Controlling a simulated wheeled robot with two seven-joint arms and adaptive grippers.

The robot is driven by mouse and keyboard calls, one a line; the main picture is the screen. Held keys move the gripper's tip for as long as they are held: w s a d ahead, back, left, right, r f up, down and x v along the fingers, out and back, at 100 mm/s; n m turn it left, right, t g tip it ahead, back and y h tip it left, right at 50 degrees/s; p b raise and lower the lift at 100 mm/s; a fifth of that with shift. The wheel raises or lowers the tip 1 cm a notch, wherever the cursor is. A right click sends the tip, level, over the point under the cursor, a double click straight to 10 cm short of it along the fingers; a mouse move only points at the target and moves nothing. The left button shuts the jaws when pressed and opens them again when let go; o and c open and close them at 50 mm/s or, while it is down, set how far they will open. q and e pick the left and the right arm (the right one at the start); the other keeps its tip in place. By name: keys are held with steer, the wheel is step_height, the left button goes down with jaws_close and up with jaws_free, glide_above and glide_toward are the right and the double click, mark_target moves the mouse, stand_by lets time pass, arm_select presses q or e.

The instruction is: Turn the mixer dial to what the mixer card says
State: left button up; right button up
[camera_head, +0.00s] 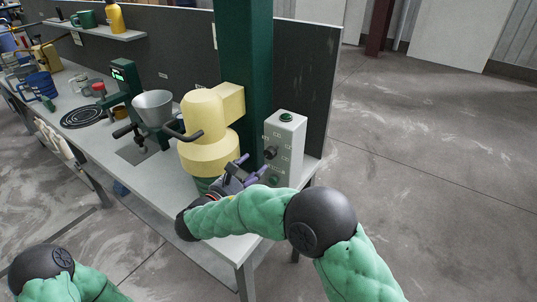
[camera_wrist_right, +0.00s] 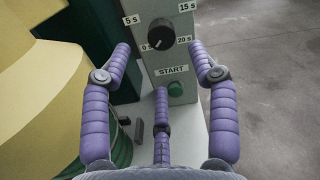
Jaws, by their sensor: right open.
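The mixer dial (camera_wrist_right: 161,32) is a black round knob on the front of a pale control box (camera_head: 285,145). In the right wrist view, labels 5 s, 15 s, 0 s and 20 s surround it. A START label sits below, over a green button (camera_wrist_right: 176,88). The dial's pointer seems to face the lower left, near 0 s, but it is small. My right gripper (camera_wrist_right: 165,65) is open and empty, its fingers spread in front of the box, below the dial and apart from it. In the head view it (camera_head: 247,168) is beside the yellow mixer (camera_head: 208,125). I see no mixer card that I can read.
The grey bench (camera_head: 140,175) holds a metal bowl (camera_head: 153,107) on a green stand, a black coil plate (camera_head: 82,117) and cups further left. A green post (camera_head: 255,60) and dark panel stand behind the box. Open floor lies to the right.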

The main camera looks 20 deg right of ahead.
mark_target(268, 155)
steer(key=b+x, duration=0.2)
steer(key=x, duration=0.7)
steer(key=shift+w+d+f, duration=0.1)
steer(key=shift+d, duration=0.05)
steer(key=c, duration=1.1)
